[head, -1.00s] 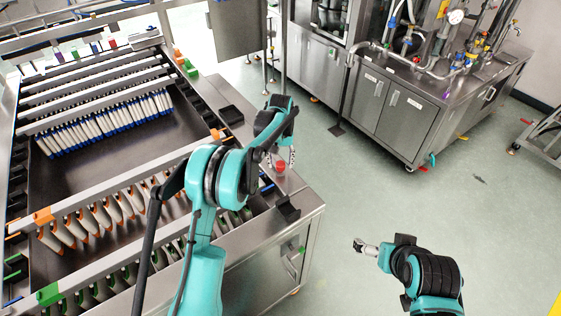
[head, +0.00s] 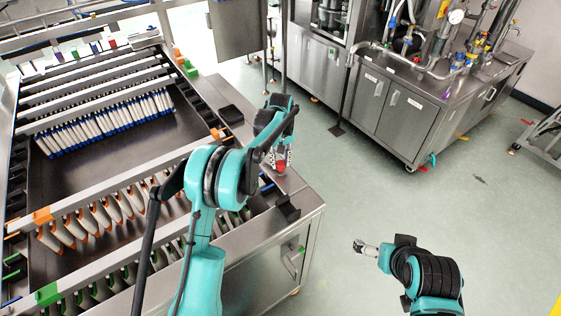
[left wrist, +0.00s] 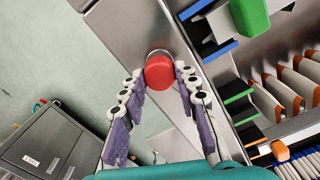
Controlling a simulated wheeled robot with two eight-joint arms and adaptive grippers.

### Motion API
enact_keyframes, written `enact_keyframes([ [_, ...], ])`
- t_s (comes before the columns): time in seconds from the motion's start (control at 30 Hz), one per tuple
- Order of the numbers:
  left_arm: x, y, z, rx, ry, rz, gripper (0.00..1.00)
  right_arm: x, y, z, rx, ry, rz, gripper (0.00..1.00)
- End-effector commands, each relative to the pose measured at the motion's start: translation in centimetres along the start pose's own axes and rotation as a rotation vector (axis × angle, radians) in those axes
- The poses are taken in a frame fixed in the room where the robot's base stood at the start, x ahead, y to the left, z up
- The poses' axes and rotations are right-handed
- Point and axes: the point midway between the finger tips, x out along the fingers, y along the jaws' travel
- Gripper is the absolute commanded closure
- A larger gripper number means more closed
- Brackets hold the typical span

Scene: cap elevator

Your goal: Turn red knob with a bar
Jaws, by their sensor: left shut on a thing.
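The red knob (head: 281,168) sits on the steel top of the machine's right edge. It shows in the left wrist view as a round red cap (left wrist: 159,72) with a pale ring at its base. My left gripper (head: 280,158) is at the knob, with its fingers pointing down. In the left wrist view its two fingers (left wrist: 159,80) lie on opposite sides of the red cap and are shut on it. A bar on the knob cannot be made out. My right gripper (head: 365,247) is over the floor at the lower right, far from the knob; its jaw state is unclear.
The steel machine (head: 303,205) holds rows of white pieces with orange and blue ends. A black box (head: 288,209) is beside the knob, and a dark pad (head: 231,116) lies behind it. A steel cabinet (head: 392,110) stands at the back right. The floor between is open.

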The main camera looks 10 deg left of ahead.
Motion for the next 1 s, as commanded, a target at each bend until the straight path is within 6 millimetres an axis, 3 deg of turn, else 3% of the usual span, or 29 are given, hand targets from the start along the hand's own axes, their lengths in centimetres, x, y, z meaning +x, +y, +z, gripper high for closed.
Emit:
enact_keyframes([
  [1.0, 0.03, -0.05, 0.07, -0.958, -0.001, 0.0, 1.0, 1.02, 0.0, 0.73, 0.0, 0.0, 0.0, 0.0],
])
